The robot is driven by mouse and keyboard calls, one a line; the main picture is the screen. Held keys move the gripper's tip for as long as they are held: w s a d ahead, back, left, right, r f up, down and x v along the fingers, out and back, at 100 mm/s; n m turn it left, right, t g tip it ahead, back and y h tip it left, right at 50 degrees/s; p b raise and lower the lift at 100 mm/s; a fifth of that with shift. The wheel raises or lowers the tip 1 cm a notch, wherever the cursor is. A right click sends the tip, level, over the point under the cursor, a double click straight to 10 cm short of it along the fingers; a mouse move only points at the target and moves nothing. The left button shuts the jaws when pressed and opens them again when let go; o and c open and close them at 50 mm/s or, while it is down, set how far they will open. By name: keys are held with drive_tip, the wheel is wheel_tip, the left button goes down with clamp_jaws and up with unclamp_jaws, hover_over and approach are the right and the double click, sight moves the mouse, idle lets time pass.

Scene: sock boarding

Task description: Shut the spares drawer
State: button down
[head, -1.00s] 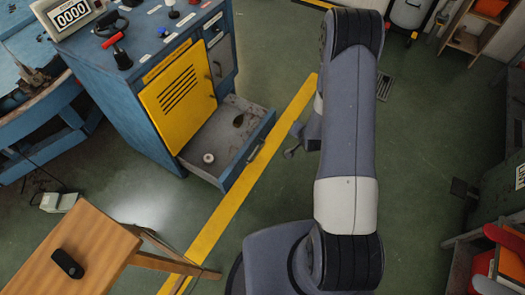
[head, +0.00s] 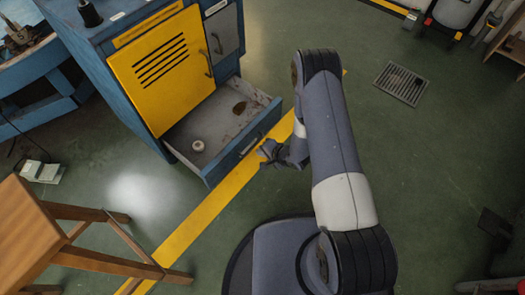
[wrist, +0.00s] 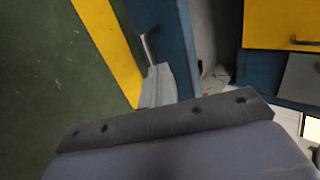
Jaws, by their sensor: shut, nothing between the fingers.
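The spares drawer (head: 221,127) stands open at the bottom of the blue cabinet, below its yellow door. Its blue front has a handle (head: 249,147). A small pale roll (head: 198,146) and a dark brown piece (head: 239,108) lie inside. My gripper (head: 266,151) is shut and empty, low in front of the drawer, close to the handle. In the wrist view the blue drawer front (wrist: 172,38) and handle (wrist: 149,46) are just beyond the grey fingers (wrist: 157,80). I cannot tell whether they touch the front.
The blue cabinet (head: 125,98) has a yellow door (head: 162,68) and a grey door (head: 222,40), both shut. A yellow floor line (head: 205,222) runs past the drawer. A wooden stool (head: 30,235) stands at the lower left. Green floor right of my arm is clear around a grate (head: 402,83).

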sight(240, 145)
drive_tip(key=x, duration=0.3)
drive_tip(key=r+b+x, duration=0.1)
drive_tip(key=x, duration=0.2)
drive_tip(key=w+a+b+x, duration=0.1)
drive_tip(key=x, duration=0.2)
drive_tip(key=shift+r, duration=0.15)
drive_tip(key=shift+w+a, duration=0.25)
drive_tip(key=shift+a, duration=0.2)
